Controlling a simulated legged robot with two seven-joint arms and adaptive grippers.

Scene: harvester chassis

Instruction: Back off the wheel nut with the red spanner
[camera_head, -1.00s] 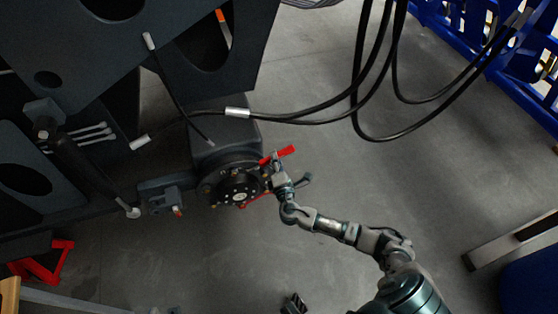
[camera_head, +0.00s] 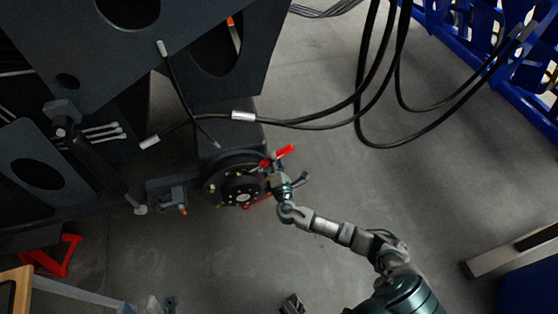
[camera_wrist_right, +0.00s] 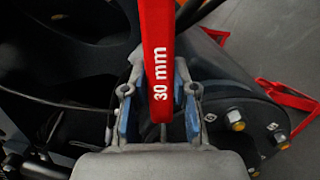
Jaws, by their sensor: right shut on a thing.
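The red spanner (camera_head: 285,151) shows at the wheel hub (camera_head: 240,187) in the head view. In the right wrist view, the spanner (camera_wrist_right: 158,60), marked "30 mm", stands between the fingers of my right gripper (camera_wrist_right: 160,100), which is shut on it. My right gripper (camera_head: 278,172) is at the hub's right side. Brass-coloured wheel nuts (camera_wrist_right: 236,116) show on the dark hub in the wrist view. The spanner's jaw end is hidden, so I cannot tell whether it sits on a nut.
The dark chassis (camera_head: 90,60) fills the upper left. Black hoses (camera_head: 330,116) loop across the floor near the hub. A red stand (camera_head: 55,256) is at the lower left. Blue racks (camera_head: 520,70) stand at the upper right. The floor right of the hub is mostly clear.

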